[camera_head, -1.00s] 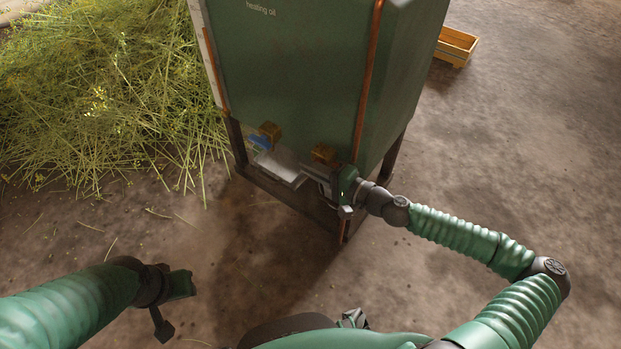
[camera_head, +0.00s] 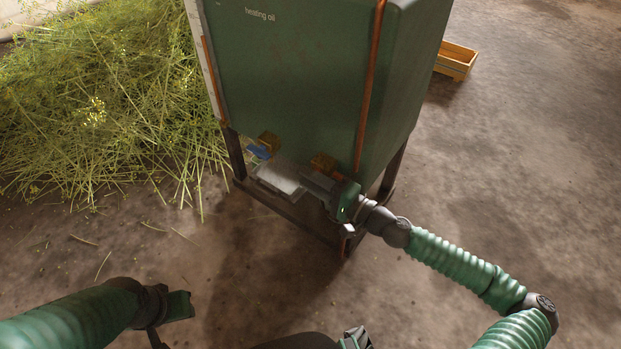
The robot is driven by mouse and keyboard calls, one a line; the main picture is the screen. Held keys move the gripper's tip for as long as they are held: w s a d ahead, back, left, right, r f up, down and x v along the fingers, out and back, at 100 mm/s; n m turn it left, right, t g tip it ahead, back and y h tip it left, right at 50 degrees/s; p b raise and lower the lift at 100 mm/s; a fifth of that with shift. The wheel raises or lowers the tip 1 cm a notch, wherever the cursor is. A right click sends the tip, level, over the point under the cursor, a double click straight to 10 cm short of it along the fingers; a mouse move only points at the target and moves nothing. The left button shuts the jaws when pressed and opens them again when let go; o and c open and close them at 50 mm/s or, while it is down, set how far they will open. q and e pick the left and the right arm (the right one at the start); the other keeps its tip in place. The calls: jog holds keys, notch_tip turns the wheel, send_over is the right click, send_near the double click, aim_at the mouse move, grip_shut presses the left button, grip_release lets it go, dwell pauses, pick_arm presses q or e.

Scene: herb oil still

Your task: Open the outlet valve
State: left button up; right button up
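The green tank (camera_head: 300,75), marked "heating oil", stands on a dark frame. Two brass fittings show at its lower edge: the left one (camera_head: 268,140) has a blue handle (camera_head: 258,152) beside it, and the right one (camera_head: 322,163) sits just above my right gripper. My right gripper (camera_head: 312,182) reaches in from the right, low by the tank, its grey fingers pointing left toward the blue handle but apart from it. Its finger gap cannot be made out. My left gripper (camera_head: 183,305) is at lower left, far from the tank; its fingers are not clear.
A light grey plate (camera_head: 278,178) lies below the fittings, close to my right gripper. A dark frame leg (camera_head: 235,152) stands at left. Cut herbs (camera_head: 95,110) are heaped at left, and a wooden crate (camera_head: 455,60) is behind right. The floor in front is clear.

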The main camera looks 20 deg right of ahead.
jog(key=shift+r, duration=0.15)
jog(key=shift+s+d, duration=0.1)
jog(key=shift+d, duration=0.05)
jog(key=p+v, duration=0.6)
jog(key=v, duration=1)
jog(key=shift+s+p, duration=0.25)
jog(key=shift+p, duration=0.05)
jog(key=shift+d, duration=0.1)
